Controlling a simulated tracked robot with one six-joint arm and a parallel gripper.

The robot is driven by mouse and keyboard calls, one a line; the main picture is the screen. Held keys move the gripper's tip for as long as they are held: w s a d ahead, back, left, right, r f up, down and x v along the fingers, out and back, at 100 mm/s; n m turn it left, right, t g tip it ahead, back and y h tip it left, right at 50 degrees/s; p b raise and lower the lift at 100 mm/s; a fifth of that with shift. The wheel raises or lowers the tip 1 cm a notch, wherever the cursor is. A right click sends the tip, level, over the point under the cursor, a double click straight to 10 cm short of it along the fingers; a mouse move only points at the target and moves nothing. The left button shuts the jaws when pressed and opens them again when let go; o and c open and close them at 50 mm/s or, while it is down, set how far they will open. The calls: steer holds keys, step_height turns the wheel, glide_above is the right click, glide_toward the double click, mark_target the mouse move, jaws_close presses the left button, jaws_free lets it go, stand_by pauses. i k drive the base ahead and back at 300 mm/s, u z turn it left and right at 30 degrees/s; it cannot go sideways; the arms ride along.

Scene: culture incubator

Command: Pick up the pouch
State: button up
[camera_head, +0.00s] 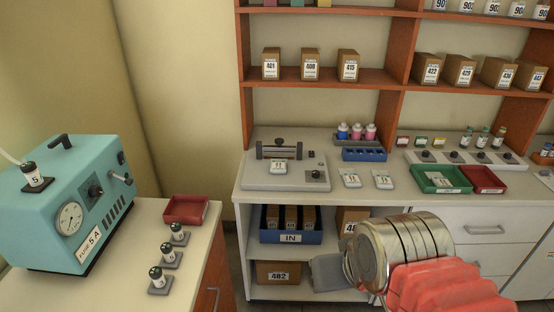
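Several small white pouches with printed labels are in view. One pouch (278,168) is at the front of the grey bench device (258,182). Two more, a left pouch (350,178) and a right pouch (383,180), lie side by side on the white counter. Another pale labelled piece (443,180), perhaps a pouch, is in the green tray (428,185). My gripper (326,273) shows as a grey shape at the lower middle, in front of the lower shelves and apart from the pouches. Its fingers are not clear enough to tell open from shut.
A red tray (484,179) is beside the green one. Boxed shelves rise behind the counter. A teal machine (75,205) and several dark-topped vials stand on the left bench. A floor gap separates bench and counter.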

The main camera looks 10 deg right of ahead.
mark_target(278, 165)
steer(key=i, duration=1.3)
steer(key=u, duration=0.05)
